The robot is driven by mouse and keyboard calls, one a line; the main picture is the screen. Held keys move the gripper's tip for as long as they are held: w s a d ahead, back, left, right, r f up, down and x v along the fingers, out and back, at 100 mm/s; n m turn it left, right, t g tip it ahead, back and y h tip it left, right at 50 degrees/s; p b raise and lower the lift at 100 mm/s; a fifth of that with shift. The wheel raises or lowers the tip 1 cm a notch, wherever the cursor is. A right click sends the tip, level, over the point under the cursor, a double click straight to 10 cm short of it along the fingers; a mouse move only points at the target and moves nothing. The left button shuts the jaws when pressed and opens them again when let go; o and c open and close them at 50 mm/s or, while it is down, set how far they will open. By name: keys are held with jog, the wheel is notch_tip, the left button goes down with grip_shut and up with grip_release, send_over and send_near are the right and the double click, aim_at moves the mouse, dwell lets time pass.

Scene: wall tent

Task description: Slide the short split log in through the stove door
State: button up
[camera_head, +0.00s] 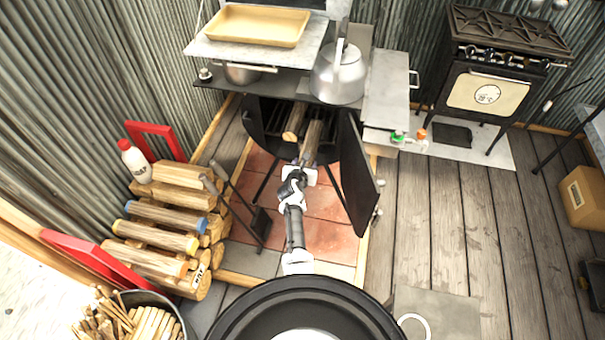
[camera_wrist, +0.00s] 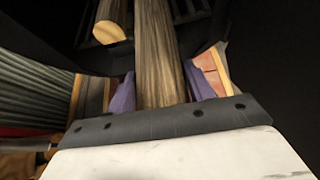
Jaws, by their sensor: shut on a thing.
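My gripper (camera_head: 306,163) is shut on a split log (camera_head: 312,140), which points away from me into the open front of the dark stove (camera_head: 262,118). In the wrist view the brown-grey log (camera_wrist: 158,55) runs forward between the two purple finger pads of my gripper (camera_wrist: 160,92). Its far end lies inside the stove opening, over dark grate bars. The stove door (camera_head: 358,175) stands open on the right. A second, paler log (camera_head: 294,122) lies inside to the left of the held one; its cut end (camera_wrist: 110,33) faces me. Whether the held log touches the grate cannot be told.
A kettle (camera_head: 340,75) and a tan tray (camera_head: 258,25) stand above the stove. A log stack (camera_head: 165,240), a white bottle (camera_head: 134,160) and a kindling bucket (camera_head: 165,300) are on the left. The plank floor (camera_head: 440,220) right of the door is clear.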

aim_at(315, 127)
jog(key=w+d+b, duration=0.1)
jog(key=w+b, duration=0.2)
jog(key=w, duration=0.2)
jog(key=w+d+b, duration=0.1)
jog(key=w+b, duration=0.3)
jog(key=w, duration=0.1)
jog(key=w+d+b, duration=0.1)
jog(key=w+b, duration=0.2)
jog(key=w, duration=0.2)
jog(key=shift+w+f+b, duration=0.15)
jog(key=shift+w+b, duration=0.1)
jog(key=shift+b, duration=0.1)
jog(key=w+b, duration=0.2)
jog(key=b, duration=0.1)
jog(key=shift+w+d, duration=0.2)
jog(key=shift+d, duration=0.05)
jog(key=shift+w+r+b, duration=0.2)
jog(key=shift+w+b, duration=0.15)
jog(key=shift+b, duration=0.15)
jog(key=shift+r, duration=0.1)
jog(key=shift+f+b, duration=0.75)
jog(key=shift+f, duration=0.3)
jog(key=o, duration=1.7)
jog(key=shift+c, duration=0.2)
jog(key=shift+s+d+f, duration=0.1)
jog(key=shift+f, duration=0.1)
jog(key=shift+r, duration=0.25)
